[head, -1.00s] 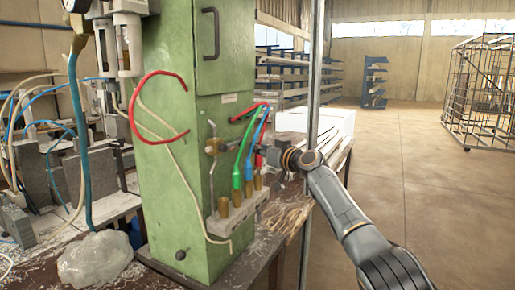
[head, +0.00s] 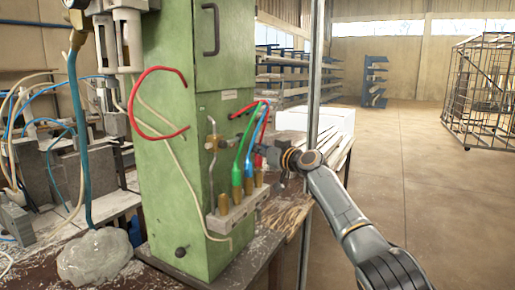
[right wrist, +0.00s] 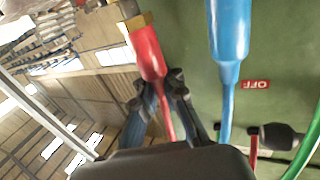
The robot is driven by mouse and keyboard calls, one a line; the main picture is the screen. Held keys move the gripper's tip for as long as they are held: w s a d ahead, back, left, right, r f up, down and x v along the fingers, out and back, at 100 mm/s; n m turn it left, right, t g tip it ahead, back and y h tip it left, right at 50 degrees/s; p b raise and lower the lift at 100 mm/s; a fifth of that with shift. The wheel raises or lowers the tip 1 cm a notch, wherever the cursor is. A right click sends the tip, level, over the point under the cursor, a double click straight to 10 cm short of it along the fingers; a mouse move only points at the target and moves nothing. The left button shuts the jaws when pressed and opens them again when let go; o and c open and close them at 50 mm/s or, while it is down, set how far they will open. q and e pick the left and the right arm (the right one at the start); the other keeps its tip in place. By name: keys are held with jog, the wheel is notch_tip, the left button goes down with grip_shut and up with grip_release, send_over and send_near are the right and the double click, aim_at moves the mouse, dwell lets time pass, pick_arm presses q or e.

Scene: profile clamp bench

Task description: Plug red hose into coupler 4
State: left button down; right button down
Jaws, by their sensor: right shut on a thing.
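The red hose (head: 262,128) comes off the green cabinet beside a green hose (head: 240,160) and a blue hose (head: 250,145). A row of brass couplers stands on a grey block (head: 238,212). The rightmost coupler (head: 258,177) is below the red hose's thick end. In the right wrist view this red end (right wrist: 146,52) meets a brass piece (right wrist: 136,22); I cannot tell how deep it sits. My right gripper (head: 262,152) is shut on the red hose, its fingers (right wrist: 160,90) just behind the thick end. My left gripper is not in view.
The green cabinet (head: 180,215) stands close to the left of my right arm. A separate red hose loop (head: 140,118) hangs on its side. A metal post (head: 313,90) and a white box (head: 335,120) are behind. The floor at right is open.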

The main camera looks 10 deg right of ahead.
jog(key=shift+s+f+b, duration=0.1)
jog(key=shift+f+b, duration=0.5)
jog(key=shift+f, duration=0.3)
dwell(0.5)
jog(key=c, duration=1.3)
grip_release()
jog(key=shift+c, duration=0.2)
jog(key=shift+d+r, duration=0.1)
jog(key=shift+s+d+r, duration=0.1)
jog(key=shift+s+d, duration=0.3)
jog(key=shift+s, duration=0.05)
jog(key=p+v, duration=0.1)
jog(key=v, duration=0.6)
jog(key=shift+s+p, duration=0.3)
